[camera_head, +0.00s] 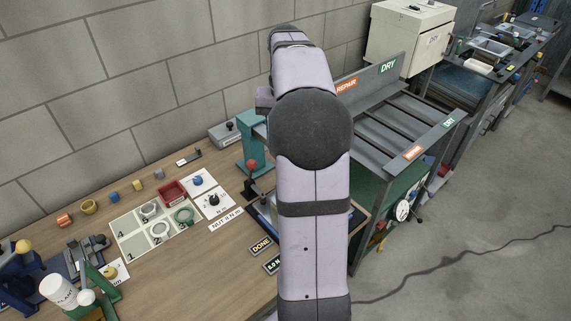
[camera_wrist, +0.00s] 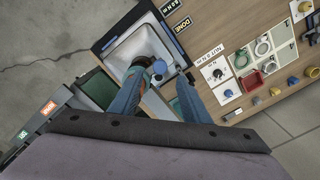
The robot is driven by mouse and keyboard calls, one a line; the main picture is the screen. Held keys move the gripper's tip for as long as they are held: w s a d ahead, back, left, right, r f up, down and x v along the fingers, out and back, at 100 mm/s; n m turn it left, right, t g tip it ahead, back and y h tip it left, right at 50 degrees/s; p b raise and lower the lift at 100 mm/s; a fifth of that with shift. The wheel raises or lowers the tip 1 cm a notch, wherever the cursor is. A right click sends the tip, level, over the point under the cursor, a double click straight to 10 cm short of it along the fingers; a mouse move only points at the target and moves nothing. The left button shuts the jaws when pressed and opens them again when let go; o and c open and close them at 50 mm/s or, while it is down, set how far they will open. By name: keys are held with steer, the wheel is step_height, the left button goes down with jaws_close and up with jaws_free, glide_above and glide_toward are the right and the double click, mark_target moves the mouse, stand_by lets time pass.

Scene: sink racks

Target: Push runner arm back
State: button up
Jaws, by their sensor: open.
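In the wrist view my gripper (camera_wrist: 160,77) is open, its two blue fingers spread apart over a pale basin (camera_wrist: 128,50). A blue-grey round knob (camera_wrist: 159,67) shows between the fingertips; I cannot tell whether a finger touches it. I cannot tell for sure which part is the runner arm. In the head view a teal stand (camera_head: 250,148) has a dark lever with a red ball (camera_head: 252,164) beside it, left of my arm. My arm hides the gripper and most of the basin there.
A grey slatted rack (camera_head: 405,118) with REPAIR and DRY labels stands right of my arm. A sorting board (camera_head: 133,222) with rings, a red tray (camera_head: 172,191) and small coloured parts lie on the bench at left. A block wall runs behind.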

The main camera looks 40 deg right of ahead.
steer(key=shift+f+p, duration=0.9)
steer(key=shift+f, duration=2.75)
